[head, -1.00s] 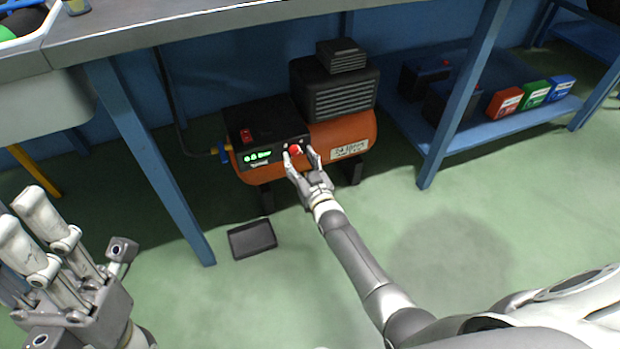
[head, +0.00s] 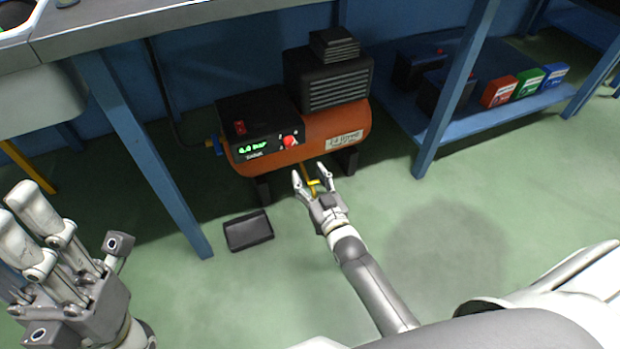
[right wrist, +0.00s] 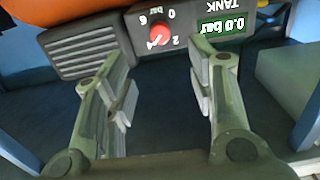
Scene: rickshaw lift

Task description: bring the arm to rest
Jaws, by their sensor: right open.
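My right gripper (head: 310,174) is open and empty in the head view, just below and in front of the orange compressor (head: 350,122). It is apart from the red knob (head: 289,142) on the compressor's black panel. In the right wrist view its open jaws (right wrist: 160,65) frame the red knob (right wrist: 160,35), seen upside down, and the green display (right wrist: 222,27) reads 0.0 bar above TANK. My left gripper (head: 22,212) is at the lower left of the head view, away from the compressor; its jaw opening is unclear.
A yellow part (head: 314,184) hangs under the compressor, close behind the right gripper's fingers. A dark tray (head: 248,231) lies on the green floor. A blue bench leg (head: 150,160) stands left. A blue low shelf (head: 440,140) holds black, red, green and blue boxes.

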